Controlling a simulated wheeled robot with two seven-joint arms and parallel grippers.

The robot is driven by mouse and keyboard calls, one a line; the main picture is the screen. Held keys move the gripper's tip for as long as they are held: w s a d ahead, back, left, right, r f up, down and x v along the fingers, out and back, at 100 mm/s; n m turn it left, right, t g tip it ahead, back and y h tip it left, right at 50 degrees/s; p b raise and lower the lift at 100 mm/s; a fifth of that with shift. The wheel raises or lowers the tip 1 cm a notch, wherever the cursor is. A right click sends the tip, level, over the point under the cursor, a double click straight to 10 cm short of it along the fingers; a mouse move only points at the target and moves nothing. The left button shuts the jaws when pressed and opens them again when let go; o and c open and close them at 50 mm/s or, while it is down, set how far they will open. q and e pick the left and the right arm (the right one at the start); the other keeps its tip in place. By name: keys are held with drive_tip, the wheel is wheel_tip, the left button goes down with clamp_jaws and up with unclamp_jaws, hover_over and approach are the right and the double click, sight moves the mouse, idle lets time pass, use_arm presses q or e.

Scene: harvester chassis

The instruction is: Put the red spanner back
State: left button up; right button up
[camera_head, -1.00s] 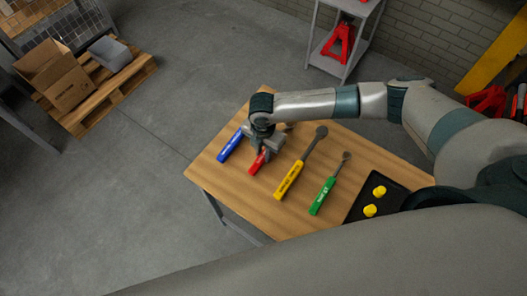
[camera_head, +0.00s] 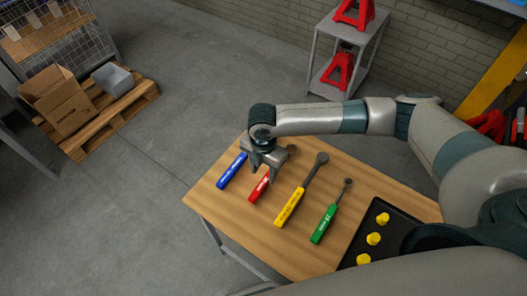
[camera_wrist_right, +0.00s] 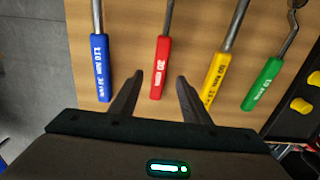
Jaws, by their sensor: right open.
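The red spanner (camera_head: 260,187) lies on the wooden table between the blue-handled tool and the yellow-handled tool. Its red handle (camera_wrist_right: 161,68) shows in the wrist view between and beyond my fingertips, and part of its shaft is hidden by my gripper in the head view. My right gripper (camera_head: 264,174) is open and empty above the red handle; its two fingers (camera_wrist_right: 160,78) show apart in the wrist view. My left gripper is not in view.
A blue-handled tool (camera_head: 232,171), a yellow-handled tool (camera_head: 290,207) and a green-handled tool (camera_head: 324,224) lie in a row on the table (camera_head: 225,210). A black tray (camera_head: 395,232) with yellow knobs is at the right. The table's front left is clear.

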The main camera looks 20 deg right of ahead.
wheel_tip(320, 180, up, 12)
drive_tip(key=b, duration=0.2)
drive_tip(key=shift+b, duration=0.4)
idle(0.6)
